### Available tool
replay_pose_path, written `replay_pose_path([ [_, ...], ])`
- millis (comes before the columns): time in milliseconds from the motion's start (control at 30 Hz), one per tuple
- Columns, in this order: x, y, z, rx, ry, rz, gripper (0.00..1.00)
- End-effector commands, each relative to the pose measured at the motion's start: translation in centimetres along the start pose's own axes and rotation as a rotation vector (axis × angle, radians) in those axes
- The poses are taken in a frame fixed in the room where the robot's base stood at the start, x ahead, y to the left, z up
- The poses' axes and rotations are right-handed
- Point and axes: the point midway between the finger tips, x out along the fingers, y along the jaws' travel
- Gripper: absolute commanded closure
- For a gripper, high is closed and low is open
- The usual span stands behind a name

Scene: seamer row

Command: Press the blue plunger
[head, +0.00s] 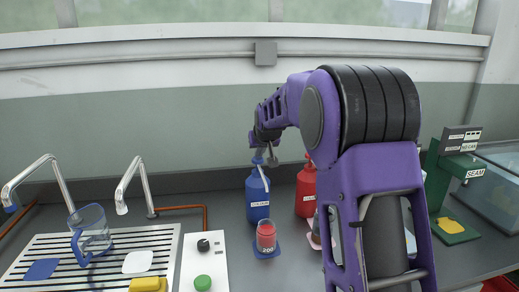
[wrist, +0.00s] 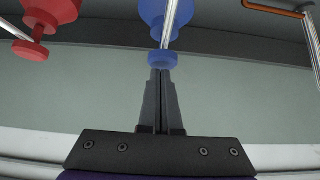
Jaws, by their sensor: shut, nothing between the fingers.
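The blue bottle (head: 258,198) stands upright on the counter, with its blue plunger (head: 257,161) at the top of a pale stem. In the wrist view the plunger's round blue head (wrist: 165,59) is at the tips of my gripper (wrist: 162,72), with the blue bottle (wrist: 166,16) beyond it. The fingers are closed together and hold nothing. In the head view my gripper (head: 262,153) is over the top of the blue bottle, partly hidden by my wrist. I cannot tell whether the fingertips touch the plunger or are just short of it.
A red bottle (head: 305,190) stands just right of the blue one, partly behind my arm. A beaker of red liquid (head: 266,236) is in front of the blue bottle. A control box (head: 203,262), taps and a drain rack lie left. A green seamer (head: 452,185) stands right.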

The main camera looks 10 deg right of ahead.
Motion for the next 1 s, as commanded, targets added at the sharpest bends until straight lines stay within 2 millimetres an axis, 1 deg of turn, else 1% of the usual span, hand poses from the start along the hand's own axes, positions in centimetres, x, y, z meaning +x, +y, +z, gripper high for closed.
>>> replay_pose_path([
  [200,0.1,0.0,0.2,0.0,-0.001,0.0,1.0],
  [433,1.9,0.0,1.9,0.0,-0.002,0.0,1.0],
  [733,1.8,0.0,2.0,0.0,-0.006,0.0,1.0],
  [867,1.4,0.0,1.6,0.0,-0.006,0.0,1.0],
  [1000,-0.2,-0.1,0.0,0.0,-0.002,0.0,1.0],
])
